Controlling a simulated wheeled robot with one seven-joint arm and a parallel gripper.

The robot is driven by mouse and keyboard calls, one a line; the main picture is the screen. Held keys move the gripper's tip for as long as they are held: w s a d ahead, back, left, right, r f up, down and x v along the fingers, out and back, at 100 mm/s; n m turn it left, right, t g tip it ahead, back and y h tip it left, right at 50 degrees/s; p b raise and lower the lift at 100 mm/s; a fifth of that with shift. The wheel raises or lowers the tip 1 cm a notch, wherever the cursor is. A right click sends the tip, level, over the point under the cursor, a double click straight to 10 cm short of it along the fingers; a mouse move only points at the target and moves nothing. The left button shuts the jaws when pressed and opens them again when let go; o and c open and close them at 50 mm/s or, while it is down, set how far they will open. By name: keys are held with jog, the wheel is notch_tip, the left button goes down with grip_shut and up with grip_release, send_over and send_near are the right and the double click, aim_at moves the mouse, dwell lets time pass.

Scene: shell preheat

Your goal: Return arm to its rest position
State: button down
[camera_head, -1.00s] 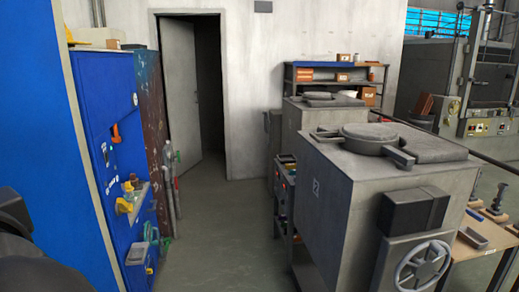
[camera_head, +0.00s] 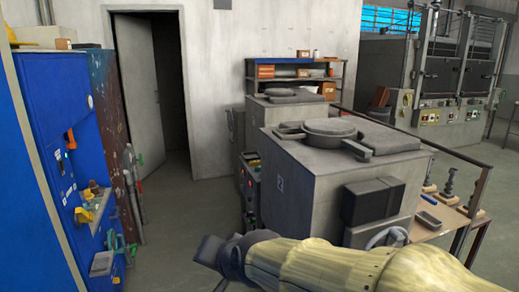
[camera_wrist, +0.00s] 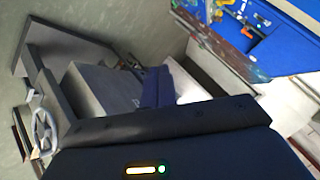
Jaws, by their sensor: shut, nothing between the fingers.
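My arm, with a worn yellowish sleeve, reaches in from the lower right of the head view. Its dark end, with my gripper (camera_head: 208,251), points left in front of the grey furnace. My gripper is shut and empty; its fingertips are hard to make out. The wrist view is tilted, and the dark housing of my gripper with a small lit indicator fills its bottom. The large grey furnace (camera_head: 300,190) stands beyond my arm, with a round lid (camera_head: 330,127) on top. My arm hides part of its handwheel (camera_head: 388,238).
A blue cabinet (camera_head: 45,130) stands at the left, with an open door (camera_head: 143,90) behind it. A shelf (camera_head: 290,60) is at the back wall. A wooden bench (camera_head: 450,218) with dark fittings is at the right. The floor between cabinet and furnace is clear.

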jog(key=s+d+f+n+g+h, duration=0.1)
jog(key=s+d+f+g+h, duration=0.1)
jog(key=d+f, duration=0.6)
jog(key=s+d+f+n+g+h, duration=0.1)
jog(key=s+d+f+g+h, duration=0.2)
jog(key=d+f, duration=0.6)
jog(key=s+d, duration=0.2)
jog(key=d, duration=0.5)
jog(key=shift+f+g+h+p, duration=0.15)
jog(key=shift+g+h+p, duration=0.15)
jog(key=shift+p, duration=0.05)
